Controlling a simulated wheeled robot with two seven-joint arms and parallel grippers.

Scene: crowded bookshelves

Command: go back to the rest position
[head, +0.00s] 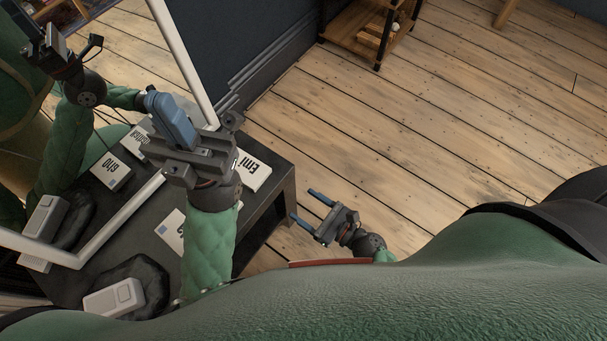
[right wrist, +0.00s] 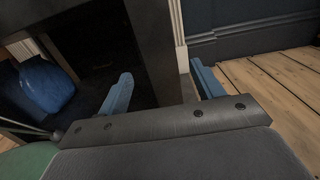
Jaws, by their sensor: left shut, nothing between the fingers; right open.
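In the head view my left gripper (head: 170,118) is raised over the black table, its blue fingers closed together with nothing between them. My right gripper (head: 311,209) is low, just right of the table and over the wood floor, its two blue fingers spread and empty. In the right wrist view the right gripper (right wrist: 162,92) also shows open, with a dark furniture frame beyond its fingers. I cannot tell how far that frame is from the fingertips.
The black table (head: 287,190) carries a white book marked "Emi" (head: 251,171) and a white device (head: 114,298). A white-framed mirror at left reflects me. A wooden shelf unit (head: 355,38) stands at the back. The floor (head: 450,120) to the right is clear. A blue object (right wrist: 46,86) sits inside the dark furniture.

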